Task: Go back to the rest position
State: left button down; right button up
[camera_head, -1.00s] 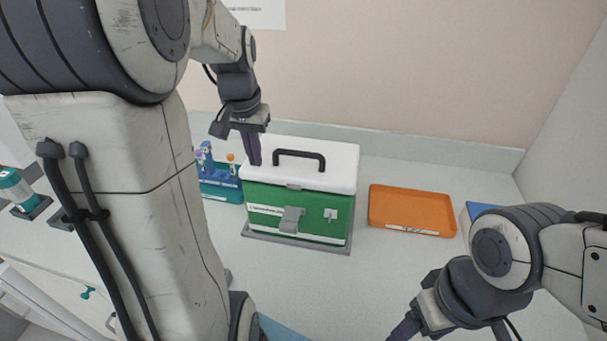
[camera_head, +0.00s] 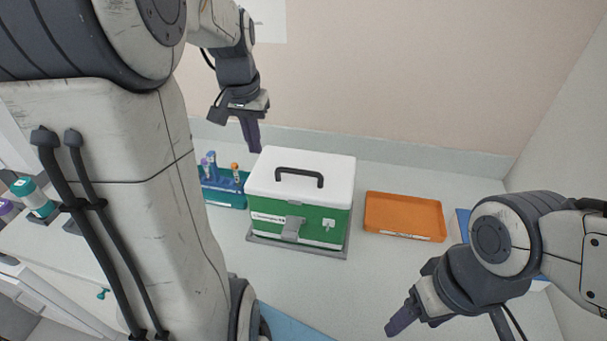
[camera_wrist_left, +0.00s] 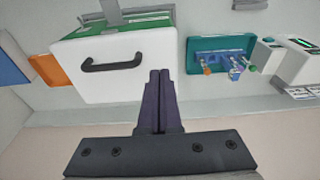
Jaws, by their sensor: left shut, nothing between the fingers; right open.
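My left gripper (camera_head: 253,146) is shut and empty. In the head view it hangs above and behind the back left corner of the cool box (camera_head: 300,205), which is green with a white lid and a black handle. In the left wrist view the shut fingers (camera_wrist_left: 160,76) point toward the box's white lid (camera_wrist_left: 118,65), beside its edge. The lid is down on the box. My right gripper (camera_head: 392,330) is at the bottom right of the head view, over the front of the worktop, with nothing seen in it.
A teal tray with a blue tube rack (camera_head: 224,180) stands left of the box; it also shows in the left wrist view (camera_wrist_left: 228,62). An orange tray (camera_head: 404,214) lies to the right. The wall (camera_head: 400,70) is close behind. Teal-capped bottles (camera_head: 28,192) stand at far left.

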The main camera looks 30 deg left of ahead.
pick_arm(q)
jog(key=shift+f, duration=0.1)
jog(key=s+d+f+m+h, duration=0.1)
jog(key=s+d+f+m, duration=0.15)
jog(key=d, duration=0.75)
jog(key=s+d+f+m, duration=0.1)
jog(key=s+d+m, duration=0.15)
jog(key=d, duration=0.75)
jog(key=s+d+f+m+g, duration=0.1)
jog(key=s+d+f+m, duration=0.1)
jog(key=s+d, duration=0.2)
jog(key=s+d+f+m+b, duration=0.1)
jog(key=s+d+f+m, duration=0.1)
jog(key=s, duration=0.6)
jog(key=shift+s+d+m+g, duration=0.4)
jog(key=shift+d+m, duration=0.2)
jog(key=shift+d, duration=0.65)
